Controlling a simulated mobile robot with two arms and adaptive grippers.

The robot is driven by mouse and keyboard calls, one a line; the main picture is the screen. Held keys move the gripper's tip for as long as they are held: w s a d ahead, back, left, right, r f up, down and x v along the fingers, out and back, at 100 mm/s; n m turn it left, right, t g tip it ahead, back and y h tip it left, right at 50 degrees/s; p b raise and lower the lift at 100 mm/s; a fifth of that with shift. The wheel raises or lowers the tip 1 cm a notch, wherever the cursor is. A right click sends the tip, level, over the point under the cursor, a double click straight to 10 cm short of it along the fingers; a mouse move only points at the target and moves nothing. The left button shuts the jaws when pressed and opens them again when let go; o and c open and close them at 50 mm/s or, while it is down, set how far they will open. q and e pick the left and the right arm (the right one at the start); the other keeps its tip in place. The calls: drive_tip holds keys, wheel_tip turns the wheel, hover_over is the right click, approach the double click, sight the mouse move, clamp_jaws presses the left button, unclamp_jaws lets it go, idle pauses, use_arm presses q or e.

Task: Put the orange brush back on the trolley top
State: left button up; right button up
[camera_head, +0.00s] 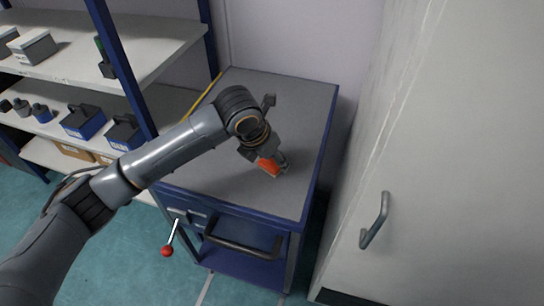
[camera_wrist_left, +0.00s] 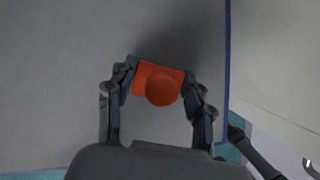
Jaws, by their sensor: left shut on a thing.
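The orange brush (camera_head: 268,166) is in my left gripper (camera_head: 275,165), over the front part of the trolley top (camera_head: 240,185). The left wrist view shows the brush's orange body with a round knob (camera_wrist_left: 161,90) between the two fingers of the left gripper (camera_wrist_left: 161,88), which are shut on its sides. The grey trolley top (camera_wrist_left: 60,60) lies beneath it. I cannot tell whether the brush touches the top. My right gripper is not in view.
A tall pale cabinet (camera_head: 450,120) with a handle stands right of the trolley. Shelves (camera_head: 110,45) with boxes stand at the left. A red-knobbed lever (camera_head: 168,250) sticks out near the trolley front. The trolley top around the gripper looks mostly clear.

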use_arm(q)
drive_tip(key=o, duration=1)
drive_tip(key=shift+r, duration=0.15)
drive_tip(key=v, duration=1.1)
drive_tip(key=shift+s+a+r, duration=0.15)
drive_tip(key=shift+s+r, duration=0.1)
drive_tip(key=shift+r, duration=0.05)
